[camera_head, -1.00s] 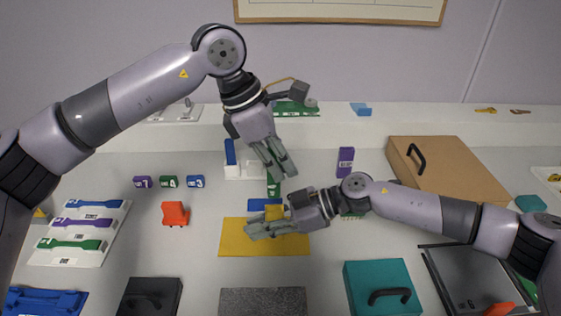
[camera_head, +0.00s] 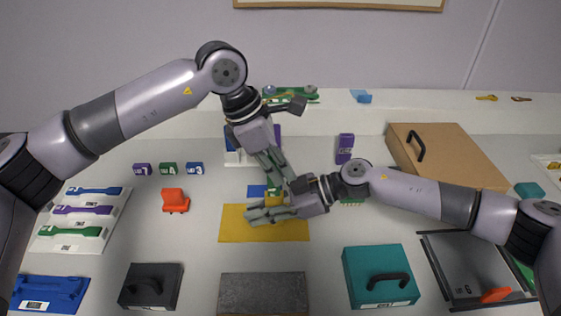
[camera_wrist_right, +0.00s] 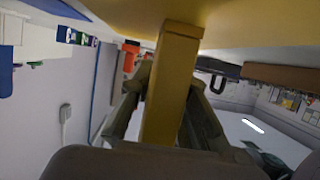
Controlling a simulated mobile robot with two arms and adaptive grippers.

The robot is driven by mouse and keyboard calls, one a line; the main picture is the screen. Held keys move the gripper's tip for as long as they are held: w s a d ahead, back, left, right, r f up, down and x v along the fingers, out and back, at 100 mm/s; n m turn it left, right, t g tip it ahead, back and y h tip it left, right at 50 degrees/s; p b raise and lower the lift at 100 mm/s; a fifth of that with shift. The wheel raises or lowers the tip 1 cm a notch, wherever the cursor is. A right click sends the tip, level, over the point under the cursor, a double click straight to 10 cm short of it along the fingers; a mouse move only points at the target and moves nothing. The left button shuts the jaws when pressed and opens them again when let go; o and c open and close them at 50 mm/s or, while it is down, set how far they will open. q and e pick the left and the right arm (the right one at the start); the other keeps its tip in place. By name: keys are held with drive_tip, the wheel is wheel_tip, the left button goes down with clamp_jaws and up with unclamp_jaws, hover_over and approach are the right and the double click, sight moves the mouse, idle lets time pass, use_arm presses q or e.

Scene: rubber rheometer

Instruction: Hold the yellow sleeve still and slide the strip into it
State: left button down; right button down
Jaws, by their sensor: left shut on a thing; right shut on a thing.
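The yellow sleeve (camera_head: 275,197) stands upright over the yellow mat (camera_head: 236,228) in the head view. It shows as a tall yellow bar (camera_wrist_right: 172,85) between my right gripper's fingers in the right wrist view. My right gripper (camera_head: 257,215) is shut on the sleeve from the side. My left gripper (camera_head: 283,182) points down just above the sleeve and is shut on the green strip (camera_head: 274,190). Only a little green shows at the sleeve's top. The fingers hide much of the strip, so how deep it sits cannot be told.
A blue block (camera_head: 256,191) lies behind the mat. A red-orange piece (camera_head: 175,201) stands to the left. A black box (camera_head: 151,286), a grey pad (camera_head: 262,293) and a teal box (camera_head: 380,276) line the front. A rack with coloured strips (camera_head: 80,222) is far left.

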use_arm(q)
drive_tip(key=shift+f, duration=0.3)
drive_tip(key=shift+f, duration=0.65)
drive_tip(key=c, duration=1.7)
unclamp_jaws()
drive_tip(key=v, duration=1.2)
use_arm(e)
drive_tip(key=c, duration=1.4)
unclamp_jaws()
drive_tip(key=shift+c, duration=0.2)
